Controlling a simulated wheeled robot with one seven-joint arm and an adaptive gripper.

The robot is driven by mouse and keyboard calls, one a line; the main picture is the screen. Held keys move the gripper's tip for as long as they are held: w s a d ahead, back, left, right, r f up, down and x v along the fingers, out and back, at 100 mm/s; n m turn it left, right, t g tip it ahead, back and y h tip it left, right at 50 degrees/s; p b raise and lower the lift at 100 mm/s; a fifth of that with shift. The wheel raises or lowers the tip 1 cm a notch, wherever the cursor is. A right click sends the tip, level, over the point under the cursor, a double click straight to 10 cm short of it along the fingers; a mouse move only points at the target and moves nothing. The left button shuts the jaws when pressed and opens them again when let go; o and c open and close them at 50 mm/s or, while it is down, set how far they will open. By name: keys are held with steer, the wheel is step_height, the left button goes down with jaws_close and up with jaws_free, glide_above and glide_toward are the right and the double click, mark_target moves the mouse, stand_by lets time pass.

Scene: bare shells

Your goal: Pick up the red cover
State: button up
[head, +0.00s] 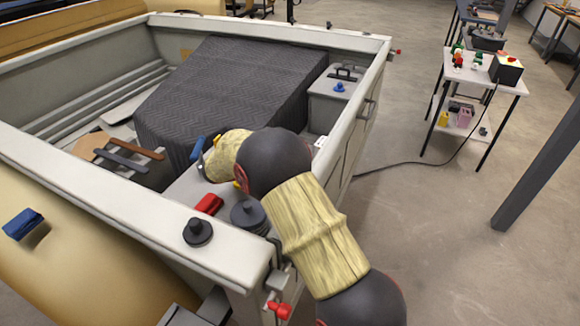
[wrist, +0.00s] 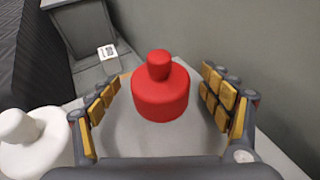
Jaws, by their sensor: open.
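The red cover (wrist: 160,92) shows in the wrist view as a squat red cylinder with a round knob on top. It stands upright on a light grey surface. My gripper (wrist: 160,79) is open, with one yellow-padded finger on each side of the cover and visible gaps between. Nothing is held. In the head view my arm hides the knobbed cover and most of the gripper.
A white knobbed piece (wrist: 28,135) stands close left of my gripper. A small white marked cube (wrist: 107,52) and a grey box (wrist: 80,25) lie beyond. Dark knobbed caps (head: 197,232) stand near the bin's pale rim (head: 150,218). A dark quilted cover (head: 235,95) fills the middle.

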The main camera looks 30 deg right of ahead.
steer(key=shift+c, duration=0.6)
steer(key=c, duration=0.9)
steer(key=shift+r, duration=0.15)
